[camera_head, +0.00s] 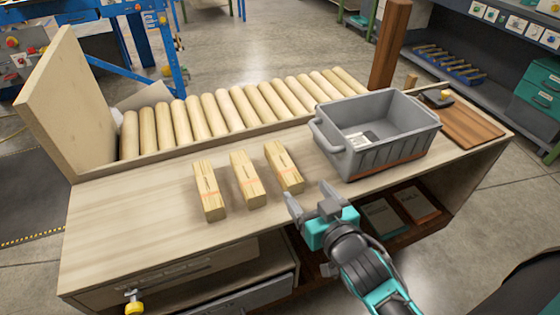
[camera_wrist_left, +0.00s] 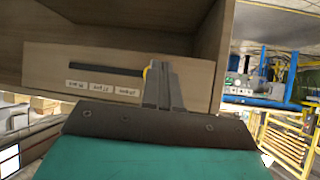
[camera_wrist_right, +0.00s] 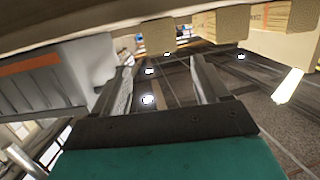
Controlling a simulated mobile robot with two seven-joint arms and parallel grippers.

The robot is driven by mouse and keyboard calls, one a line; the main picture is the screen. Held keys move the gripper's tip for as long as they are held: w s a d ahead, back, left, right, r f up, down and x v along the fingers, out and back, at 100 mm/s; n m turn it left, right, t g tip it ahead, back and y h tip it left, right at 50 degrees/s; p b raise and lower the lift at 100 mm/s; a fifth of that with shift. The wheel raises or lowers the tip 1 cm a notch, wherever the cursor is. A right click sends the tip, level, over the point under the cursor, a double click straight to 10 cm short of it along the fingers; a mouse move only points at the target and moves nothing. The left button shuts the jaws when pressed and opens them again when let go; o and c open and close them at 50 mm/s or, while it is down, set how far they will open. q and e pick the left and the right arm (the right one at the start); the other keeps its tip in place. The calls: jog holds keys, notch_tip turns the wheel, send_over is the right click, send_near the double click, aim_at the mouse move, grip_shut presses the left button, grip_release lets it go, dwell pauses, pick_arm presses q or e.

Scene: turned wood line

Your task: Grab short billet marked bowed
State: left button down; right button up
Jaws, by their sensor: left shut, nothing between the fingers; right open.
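Three short square billets lie side by side on the bench: a left one (camera_head: 209,191), a middle one (camera_head: 247,179) and a right one (camera_head: 284,166). Each has a reddish band and a small dark mark on top. The marks are too small to read, so I cannot tell which says bowed. My right gripper (camera_head: 311,198) is open and empty, just in front of the right billet and apart from it. It also shows open in the right wrist view (camera_wrist_right: 162,85). My left gripper (camera_wrist_left: 163,86) is shut and empty, in front of a labelled drawer (camera_wrist_left: 120,70).
A grey bin (camera_head: 385,150) with a pale tag inside stands right of the billets. Behind them is a row of round wooden rods (camera_head: 225,110). An upright board (camera_head: 65,105) closes the left end, and a brown post (camera_head: 390,45) stands at the back. The bench front left (camera_head: 130,235) is clear.

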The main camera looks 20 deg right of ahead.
aim_at(287, 171)
jog(key=w, duration=0.2)
jog(key=w+f, duration=0.1)
jog(key=w, duration=0.2)
jog(key=shift+w+d, duration=0.1)
jog(key=shift+w, duration=0.15)
jog(key=shift+w+f+b, duration=0.15)
jog(key=shift+w+f, duration=0.15)
jog(key=shift+w, duration=0.55)
jog(key=shift+w+f+b, duration=0.1)
jog(key=shift+w+f, duration=0.2)
jog(key=shift+w, duration=0.55)
jog(key=shift+w+f+b, duration=0.15)
jog(key=shift+w+f, duration=0.15)
jog(key=shift+w, duration=0.55)
jog(key=c, duration=1.2)
